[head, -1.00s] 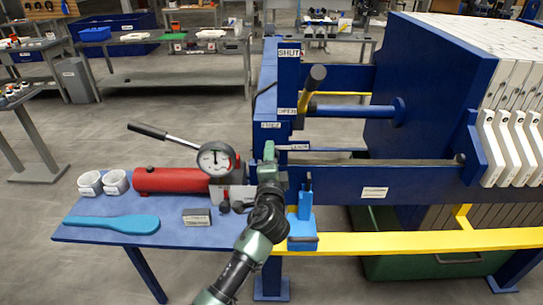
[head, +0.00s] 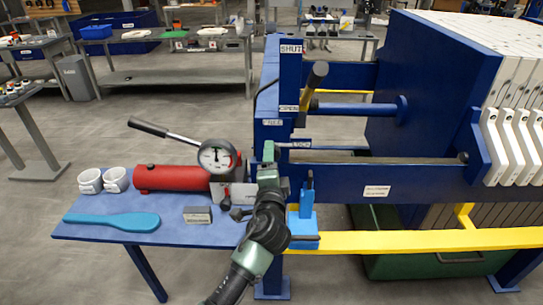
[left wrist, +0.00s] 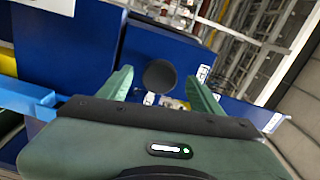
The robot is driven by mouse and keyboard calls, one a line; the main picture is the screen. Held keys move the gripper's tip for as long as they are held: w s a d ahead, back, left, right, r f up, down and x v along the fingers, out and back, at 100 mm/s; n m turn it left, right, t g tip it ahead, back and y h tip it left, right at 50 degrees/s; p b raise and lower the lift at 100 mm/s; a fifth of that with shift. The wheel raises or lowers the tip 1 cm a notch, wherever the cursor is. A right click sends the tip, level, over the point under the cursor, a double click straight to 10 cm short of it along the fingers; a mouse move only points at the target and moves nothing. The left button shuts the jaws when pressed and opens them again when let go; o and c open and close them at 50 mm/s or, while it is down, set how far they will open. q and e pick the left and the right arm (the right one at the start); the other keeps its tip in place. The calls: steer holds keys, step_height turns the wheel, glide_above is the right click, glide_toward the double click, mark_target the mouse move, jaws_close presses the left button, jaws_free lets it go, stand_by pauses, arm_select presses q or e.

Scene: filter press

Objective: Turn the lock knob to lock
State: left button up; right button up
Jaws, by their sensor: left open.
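In the left wrist view a round black knob (left wrist: 159,75) stands between my left gripper's two green fingers (left wrist: 160,88), with a visible gap on each side. In the head view my left gripper (head: 270,163) is at the blue press frame, just below the small FREE label (head: 272,122) and left of the LOCK label (head: 301,144). The gripper is open and hides the knob there. I cannot tell how deep the knob sits between the fingers. My right gripper is not in view.
A black-and-yellow lever (head: 314,79) stands by the SHUT and OPEN labels. A blue block (head: 303,228) is right of my wrist.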

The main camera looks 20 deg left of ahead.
arm_select(q)
steer(key=v, duration=0.4)
steer(key=shift+s+b, duration=0.3)
steer(key=shift+b, duration=0.05)
